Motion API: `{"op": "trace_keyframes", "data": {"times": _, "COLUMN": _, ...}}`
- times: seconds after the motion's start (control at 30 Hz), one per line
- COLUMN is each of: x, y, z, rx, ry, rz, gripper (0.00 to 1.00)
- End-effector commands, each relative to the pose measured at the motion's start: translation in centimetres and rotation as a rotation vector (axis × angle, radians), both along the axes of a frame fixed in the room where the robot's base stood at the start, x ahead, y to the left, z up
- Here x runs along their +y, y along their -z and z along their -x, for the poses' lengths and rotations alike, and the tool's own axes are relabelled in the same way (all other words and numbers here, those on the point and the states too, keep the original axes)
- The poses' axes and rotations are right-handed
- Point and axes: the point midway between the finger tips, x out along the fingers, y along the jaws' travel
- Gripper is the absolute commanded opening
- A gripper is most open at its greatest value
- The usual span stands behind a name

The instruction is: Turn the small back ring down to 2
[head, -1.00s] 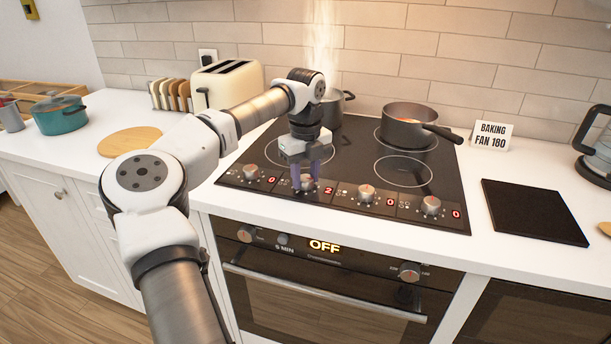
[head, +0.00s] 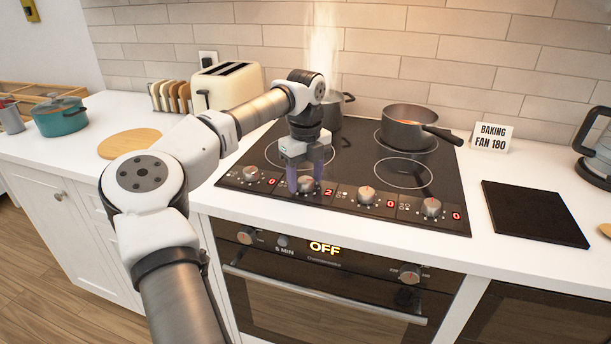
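The black hob (head: 345,198) has four knobs along its front edge, each with a red digit beside it. The second knob from the left (head: 306,185) has a red 2 (head: 328,192) beside it. The left knob (head: 251,174), the third knob (head: 366,194) and the right knob (head: 431,206) each show 0. My gripper (head: 305,184) points down at the second knob, its purple fingers spread open on either side of it. I cannot tell whether a finger touches it. A pot (head: 331,112) at the back left, partly hidden behind my arm, has steam rising above it.
A saucepan (head: 408,128) stands at the back right, its handle pointing right. The front right ring is bare. A sign (head: 491,138) reads "BAKING FAN 180". The oven display (head: 325,247) below reads OFF. A toaster (head: 228,85) stands left of the hob.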

Motion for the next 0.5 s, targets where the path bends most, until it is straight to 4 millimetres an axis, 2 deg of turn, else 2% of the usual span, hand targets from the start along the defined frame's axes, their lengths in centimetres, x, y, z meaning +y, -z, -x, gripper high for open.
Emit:
{"op": "trace_keyframes", "data": {"times": 0.27, "x": 0.0, "y": -0.7, "z": 0.0, "rx": -0.001, "ry": 0.000, "rz": -0.001, "gripper": 0.57}}
{"op": "trace_keyframes", "data": {"times": 0.37, "x": 0.0, "y": -2.2, "z": 0.0, "rx": -0.002, "ry": 0.000, "rz": -0.001, "gripper": 0.57}}
{"op": "trace_keyframes", "data": {"times": 0.5, "x": -0.1, "y": -5.3, "z": 0.0, "rx": -0.004, "ry": -0.001, "rz": -0.001, "gripper": 0.57}}
